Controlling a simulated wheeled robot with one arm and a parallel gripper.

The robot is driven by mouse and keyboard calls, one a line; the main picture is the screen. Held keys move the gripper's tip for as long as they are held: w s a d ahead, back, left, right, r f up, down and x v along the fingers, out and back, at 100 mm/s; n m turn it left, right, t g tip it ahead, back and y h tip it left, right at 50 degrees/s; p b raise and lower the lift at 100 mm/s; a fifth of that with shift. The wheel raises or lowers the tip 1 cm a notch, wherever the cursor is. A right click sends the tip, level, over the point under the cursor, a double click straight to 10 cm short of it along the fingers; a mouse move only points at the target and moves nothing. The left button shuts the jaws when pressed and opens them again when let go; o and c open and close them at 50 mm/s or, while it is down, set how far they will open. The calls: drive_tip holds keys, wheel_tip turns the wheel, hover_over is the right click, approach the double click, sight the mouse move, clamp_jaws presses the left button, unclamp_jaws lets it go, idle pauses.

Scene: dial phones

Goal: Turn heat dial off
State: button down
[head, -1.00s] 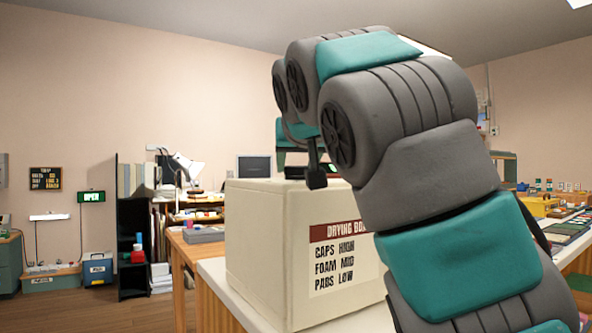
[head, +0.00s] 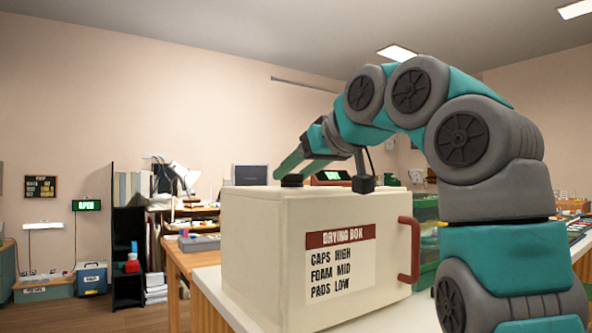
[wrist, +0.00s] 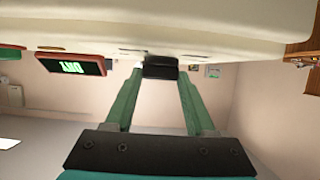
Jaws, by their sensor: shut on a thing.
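The heat dial (head: 292,181) is a small black knob on top of the cream drying box (head: 255,250), near its left back part. My gripper (head: 291,172) reaches down over the box top from the right, its green fingers at the dial. In the wrist view, which looks upside down, the black dial (wrist: 160,68) sits between the two fingertips and my gripper is shut on it. The dial's pointer or markings cannot be made out. A red-framed display (head: 331,178) with green characters stands on the box top; it also shows in the wrist view (wrist: 72,64).
The box's front label (head: 342,262) reads caps high, foam mid, pads low. A red handle (head: 410,250) is on the front's right side. A white worktop (head: 375,316) lies below. A green container (head: 426,235) stands to the right, and a desk with a lamp (head: 186,177) is behind left.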

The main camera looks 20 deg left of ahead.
idle(0.4)
drive_tip(key=shift+c, duration=1.2)
unclamp_jaws()
drive_tip(key=v, duration=0.7)
drive_tip(key=shift+s+d+r, duration=0.1)
drive_tip(key=shift+s+d, duration=0.15)
drive_tip(key=shift+d, duration=0.1)
